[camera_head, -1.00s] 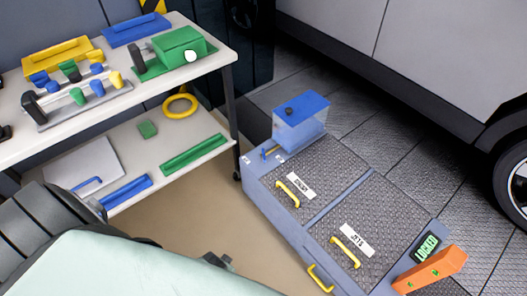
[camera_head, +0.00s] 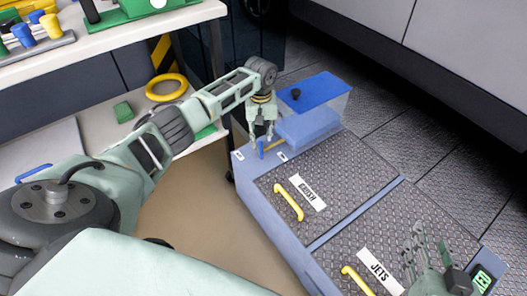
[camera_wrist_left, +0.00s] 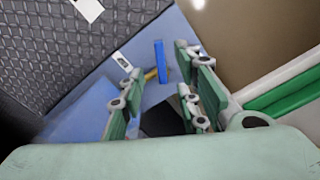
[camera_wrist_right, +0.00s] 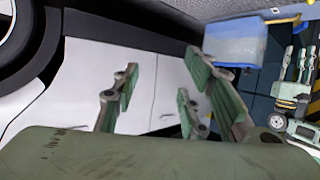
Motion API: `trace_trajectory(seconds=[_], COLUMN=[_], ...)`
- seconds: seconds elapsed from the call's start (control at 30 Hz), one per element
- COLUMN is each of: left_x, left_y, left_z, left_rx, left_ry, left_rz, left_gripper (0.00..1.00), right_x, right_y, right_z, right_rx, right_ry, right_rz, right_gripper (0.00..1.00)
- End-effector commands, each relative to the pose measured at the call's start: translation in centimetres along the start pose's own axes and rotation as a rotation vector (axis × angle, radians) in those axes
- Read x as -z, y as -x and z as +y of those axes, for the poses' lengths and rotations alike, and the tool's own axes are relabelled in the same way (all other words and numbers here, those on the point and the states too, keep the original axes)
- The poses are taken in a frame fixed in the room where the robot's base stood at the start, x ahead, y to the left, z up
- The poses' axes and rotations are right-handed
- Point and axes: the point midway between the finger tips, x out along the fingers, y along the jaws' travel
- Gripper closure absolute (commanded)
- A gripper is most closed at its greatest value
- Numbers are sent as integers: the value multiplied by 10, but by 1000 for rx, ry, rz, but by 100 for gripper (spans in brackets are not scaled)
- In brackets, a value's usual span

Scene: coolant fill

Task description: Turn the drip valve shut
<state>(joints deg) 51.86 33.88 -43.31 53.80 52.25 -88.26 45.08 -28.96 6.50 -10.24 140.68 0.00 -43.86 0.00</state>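The drip valve has a blue lever (camera_head: 262,149) on a yellow stem (camera_head: 275,146), at the foot of the clear tank (camera_head: 338,104) with the blue lid. The tank has blue liquid in its lower part. My left gripper (camera_head: 263,134) points down just above the lever, fingers apart. In the left wrist view the blue lever (camera_wrist_left: 159,62) shows beyond and between the spread fingers (camera_wrist_left: 160,65); I cannot tell if they touch it. My right gripper (camera_head: 428,250) is open and empty above the JETS cover, and its spread fingers fill the right wrist view (camera_wrist_right: 160,85).
The blue cabinet has two grey tread covers with yellow handles, one at the KNURL-side label (camera_head: 289,203) and one by JETS (camera_head: 357,279). A green lit panel (camera_head: 482,279) is at lower right. A shelf with a yellow ring (camera_head: 167,87) stands left. A car stands behind.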

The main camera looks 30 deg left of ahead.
Motion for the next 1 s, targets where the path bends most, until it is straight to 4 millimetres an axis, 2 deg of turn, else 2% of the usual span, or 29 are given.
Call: trace_trajectory(seconds=[0.17, 0.37, 0.5, 0.7, 1.0], left_x=[0, 0, 0, 0, 0], left_y=[-14, -36, -50, -66, -76], left_z=[0, 0, 0, 0, 0], left_rx=[1, 0, 0, 0, 0], left_ry=[0, 0, 0, -1, -2], left_rz=[-1, -1, 0, 0, 0], left_gripper=[70, 70, 70, 70, 70], right_x=[25, 67, 97, 130, 152], right_y=[-3, 1, 10, 29, 47], right_z=[-3, -9, -13, -17, -20], right_rx=[7, 20, 29, 40, 48], right_ry=[0, -2, -5, -11, -16], right_rz=[121, 332, 485, 676, 810], right_gripper=[60, 60, 60, 60, 60])
